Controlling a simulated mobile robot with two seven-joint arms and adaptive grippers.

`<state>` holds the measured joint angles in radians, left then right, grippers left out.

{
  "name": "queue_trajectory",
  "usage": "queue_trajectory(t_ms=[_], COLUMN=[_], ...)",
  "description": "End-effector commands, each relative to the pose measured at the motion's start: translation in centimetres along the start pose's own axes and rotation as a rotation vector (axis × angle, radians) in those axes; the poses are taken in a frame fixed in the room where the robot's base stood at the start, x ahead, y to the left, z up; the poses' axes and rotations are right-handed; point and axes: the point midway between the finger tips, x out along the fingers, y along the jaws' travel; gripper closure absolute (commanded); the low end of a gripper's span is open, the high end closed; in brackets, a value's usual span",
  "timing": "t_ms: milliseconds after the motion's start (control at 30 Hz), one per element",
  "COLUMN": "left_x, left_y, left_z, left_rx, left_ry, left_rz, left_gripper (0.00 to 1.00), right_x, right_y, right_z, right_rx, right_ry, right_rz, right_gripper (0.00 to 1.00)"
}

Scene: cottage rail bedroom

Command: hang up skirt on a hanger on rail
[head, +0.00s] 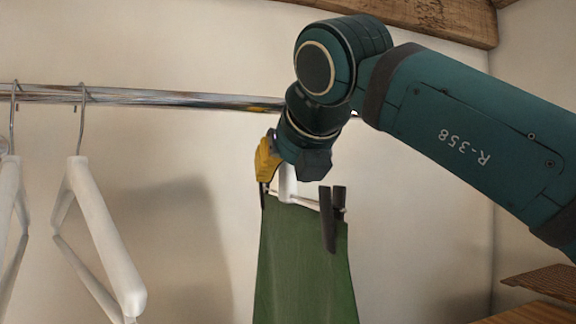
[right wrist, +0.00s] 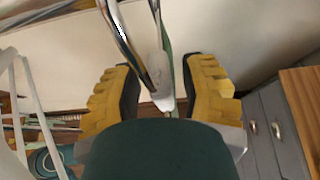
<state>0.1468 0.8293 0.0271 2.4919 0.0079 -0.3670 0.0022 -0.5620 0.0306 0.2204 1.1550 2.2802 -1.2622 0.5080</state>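The green skirt (head: 300,265) hangs in the head view from a white hanger (head: 287,186), held at its waist by dark clips (head: 330,215). My right gripper (head: 268,160) is at the top of this hanger, just below the rail (head: 190,99). In the right wrist view its yellow fingers (right wrist: 160,85) stand wide apart, with the white hanger neck (right wrist: 160,88) between them and a gap on each side. My right gripper and wrist hide the hook in the head view, so I cannot tell there whether it rests on the rail. My left gripper is not in view.
Two empty white hangers hang on the rail at the left, one near the skirt (head: 100,235) and one at the picture's edge (head: 10,190). The rail between them and my right arm is clear. A wooden surface (head: 535,314) is at the lower right.

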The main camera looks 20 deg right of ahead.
Motion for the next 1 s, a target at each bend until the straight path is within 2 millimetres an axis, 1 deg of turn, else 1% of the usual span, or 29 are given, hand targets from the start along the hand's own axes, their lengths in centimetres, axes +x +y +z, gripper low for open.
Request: queue_trajectory(t_ms=[267,367,467,800,900,1000], left_x=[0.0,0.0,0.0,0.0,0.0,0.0], left_y=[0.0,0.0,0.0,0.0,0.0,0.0], left_z=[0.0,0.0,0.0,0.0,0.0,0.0], left_rx=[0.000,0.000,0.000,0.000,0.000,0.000], left_ry=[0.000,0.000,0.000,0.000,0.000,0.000], left_rz=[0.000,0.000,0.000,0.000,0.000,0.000], left_gripper=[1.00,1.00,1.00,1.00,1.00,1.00], right_x=[-0.1,-0.6,-1.9,-8.6,-10.2,-11.2], right_y=[0.0,0.0,0.0,0.0,0.0,0.0], right_z=[0.1,0.1,0.2,0.1,0.1,0.1], right_rx=[0.001,0.001,0.002,0.002,0.001,0.000], right_ry=[-0.002,-0.004,-0.006,-0.006,-0.005,-0.004], right_rz=[0.000,0.001,0.002,0.004,0.003,0.002], right_gripper=[0.58,0.58,0.58,0.58,0.58,0.58])
